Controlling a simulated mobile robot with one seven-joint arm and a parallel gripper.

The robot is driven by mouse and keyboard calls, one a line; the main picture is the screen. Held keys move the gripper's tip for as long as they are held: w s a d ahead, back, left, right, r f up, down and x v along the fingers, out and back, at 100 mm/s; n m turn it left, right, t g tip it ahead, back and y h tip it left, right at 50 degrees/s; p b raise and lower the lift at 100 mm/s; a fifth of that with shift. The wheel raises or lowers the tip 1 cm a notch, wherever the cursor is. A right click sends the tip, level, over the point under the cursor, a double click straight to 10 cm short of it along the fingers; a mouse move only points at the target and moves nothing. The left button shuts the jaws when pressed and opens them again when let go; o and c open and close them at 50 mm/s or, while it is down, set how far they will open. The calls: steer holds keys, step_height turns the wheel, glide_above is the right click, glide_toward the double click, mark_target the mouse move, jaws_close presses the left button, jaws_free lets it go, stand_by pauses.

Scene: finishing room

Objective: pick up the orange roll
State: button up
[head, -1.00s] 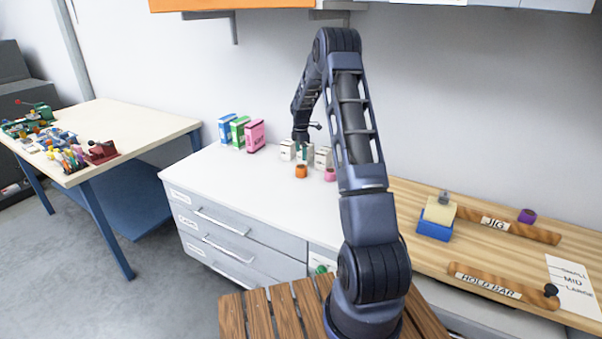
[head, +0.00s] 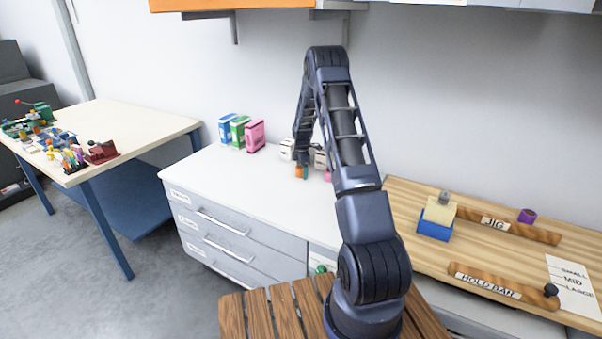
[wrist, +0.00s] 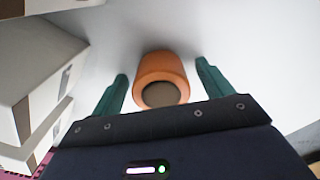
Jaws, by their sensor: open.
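The orange roll (wrist: 163,68) stands on the white cabinet top, between the two green fingers of my open gripper (wrist: 160,84) in the wrist view. A gap shows on each side of the roll, so the fingers do not appear to touch it. Its round dark end faces the wrist camera. In the head view the orange roll (head: 299,171) is partly covered by my gripper (head: 303,170), which is low over the cabinet top.
White boxes (wrist: 35,75) stand close on the left in the wrist view. A pink roll (head: 328,176) is just right of my gripper in the head view. Blue, green and pink boxes (head: 255,138) stand further left. The front of the cabinet top (head: 245,190) is clear.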

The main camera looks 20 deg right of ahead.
steer(key=c, duration=1.1)
